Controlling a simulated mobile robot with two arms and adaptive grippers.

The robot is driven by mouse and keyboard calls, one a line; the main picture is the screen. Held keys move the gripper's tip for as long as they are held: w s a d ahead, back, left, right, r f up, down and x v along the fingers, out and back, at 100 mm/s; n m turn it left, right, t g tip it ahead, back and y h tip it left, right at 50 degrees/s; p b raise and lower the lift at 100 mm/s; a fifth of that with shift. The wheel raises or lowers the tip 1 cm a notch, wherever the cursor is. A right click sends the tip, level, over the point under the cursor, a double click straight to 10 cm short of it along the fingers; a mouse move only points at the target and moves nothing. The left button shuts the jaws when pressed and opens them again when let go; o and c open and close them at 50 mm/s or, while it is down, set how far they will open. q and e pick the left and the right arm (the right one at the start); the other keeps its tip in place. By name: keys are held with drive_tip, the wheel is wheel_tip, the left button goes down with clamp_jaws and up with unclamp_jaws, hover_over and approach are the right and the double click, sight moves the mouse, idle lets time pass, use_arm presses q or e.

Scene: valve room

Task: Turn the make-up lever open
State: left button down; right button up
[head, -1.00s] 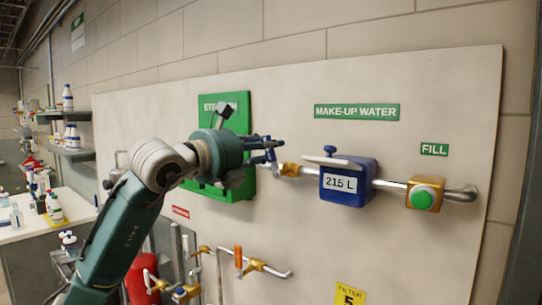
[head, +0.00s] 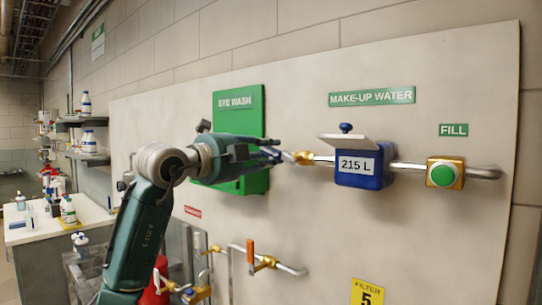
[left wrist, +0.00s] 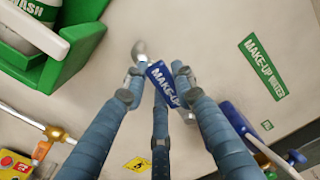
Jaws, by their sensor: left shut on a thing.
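The make-up lever (left wrist: 163,83) is blue with white "MAKE-UP" lettering and lies between the fingers of my left gripper (left wrist: 155,78) in the left wrist view. The gripper is shut on it. In the head view my left gripper (head: 268,155) reaches in front of the green eye wash box, at the left end of the make-up water pipe. There the fingers largely hide the lever. The brass valve body (head: 303,158) shows just right of the fingertips. My right gripper is not in view.
Right along the pipe are a blue meter (head: 358,178) reading "215 L" and a green fill button (head: 443,175). The eye wash box (head: 240,110) is close behind my gripper. Below is another pipe with an orange-handled valve (head: 250,253). A bench (head: 50,235) stands left.

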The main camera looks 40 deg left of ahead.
use_arm(q)
drive_tip(key=shift+f+n+b, duration=0.4)
drive_tip(key=shift+f+n, duration=0.1)
drive_tip(key=shift+n, duration=0.35)
drive_tip(key=shift+f+n+b, duration=0.4)
drive_tip(key=shift+f+n, duration=0.1)
drive_tip(key=shift+n, duration=0.35)
drive_tip(key=c, duration=1.4)
unclamp_jaws()
drive_tip(key=shift+a, duration=0.1)
drive_tip(key=shift+o, duration=0.2)
drive_tip(key=s+a, duration=0.1)
drive_tip(key=s, duration=1.1)
drive_tip(key=shift+w+d+f, duration=0.1)
